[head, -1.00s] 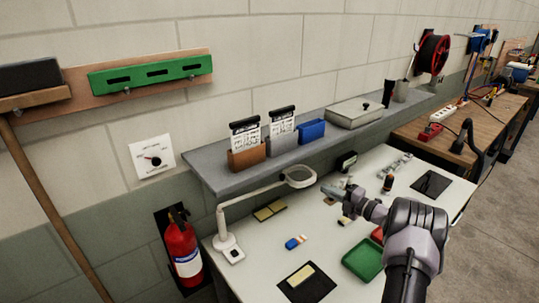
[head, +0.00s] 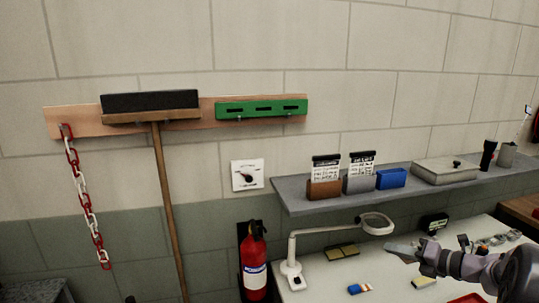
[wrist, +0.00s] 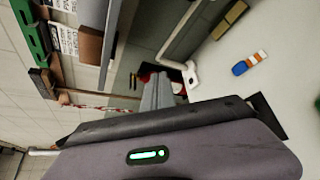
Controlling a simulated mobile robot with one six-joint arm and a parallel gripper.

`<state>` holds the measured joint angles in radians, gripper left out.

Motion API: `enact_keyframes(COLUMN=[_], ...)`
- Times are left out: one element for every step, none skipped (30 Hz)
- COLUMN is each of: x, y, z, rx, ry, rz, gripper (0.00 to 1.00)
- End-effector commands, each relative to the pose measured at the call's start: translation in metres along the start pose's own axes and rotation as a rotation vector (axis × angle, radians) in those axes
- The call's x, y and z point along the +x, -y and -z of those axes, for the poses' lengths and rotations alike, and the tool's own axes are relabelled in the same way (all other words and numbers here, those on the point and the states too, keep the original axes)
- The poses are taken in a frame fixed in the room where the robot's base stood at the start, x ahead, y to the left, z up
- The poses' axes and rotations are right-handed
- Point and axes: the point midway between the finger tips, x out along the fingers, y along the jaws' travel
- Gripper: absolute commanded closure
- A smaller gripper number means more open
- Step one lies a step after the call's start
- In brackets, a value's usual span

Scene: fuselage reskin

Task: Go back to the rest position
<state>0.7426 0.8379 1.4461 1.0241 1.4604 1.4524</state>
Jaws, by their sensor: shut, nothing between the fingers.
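My gripper (head: 398,249) shows at the lower right of the head view, reaching leftward over the white workbench (head: 472,233). Its fingers are shut with nothing between them. The gripper is just below the round head of the magnifier lamp (head: 377,223) in the picture; I cannot tell the gap. In the wrist view the grey fingers (wrist: 158,92) point away beyond my dark wrist housing, with the lamp base (wrist: 191,74) beside them. The rest of my arm runs off the lower right of the head view.
A grey shelf (head: 408,186) with card holders and a metal box (head: 446,171) hangs above the bench. A fire extinguisher (head: 254,263) stands left of the bench. A broom (head: 166,210) and a red-white chain (head: 86,203) hang on the wall. A blue-orange item (head: 360,288) lies on the bench.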

Motion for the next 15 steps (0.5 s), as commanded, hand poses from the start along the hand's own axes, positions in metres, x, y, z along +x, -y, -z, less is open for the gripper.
enact_keyframes(x=[0.007,0.011,0.015,0.017,0.018,0.018,0.017,0.012,0.003,-0.007,-0.018,-0.035,-0.048,-0.061,-0.077], y=[-0.025,-0.04,-0.063,-0.081,-0.1,-0.127,-0.149,-0.171,-0.198,-0.215,-0.229,-0.242,-0.249,-0.253,-0.255], z=[0.009,0.017,0.029,0.041,0.054,0.075,0.095,0.117,0.149,0.174,0.198,0.229,0.251,0.27,0.293], rx=[-0.1,-0.175,-0.284,-0.378,-0.481,-0.642,-0.779,-0.933,-1.157,-1.332,-1.506,-1.735,-1.903,-2.063,-2.26], ry=[-0.05,-0.088,-0.14,-0.184,-0.232,-0.304,-0.363,-0.425,-0.512,-0.576,-0.638,-0.715,-0.769,-0.819,-0.878], rz=[0.007,0.013,0.019,0.022,0.023,0.019,0.012,0.0,-0.023,-0.047,-0.075,-0.118,-0.153,-0.189,-0.237], gripper=[1.0,1.0,1.0,1.0,1.0,1.0,1.0,1.0,1.0,1.0,1.0,1.0,1.0,1.0,1.0])
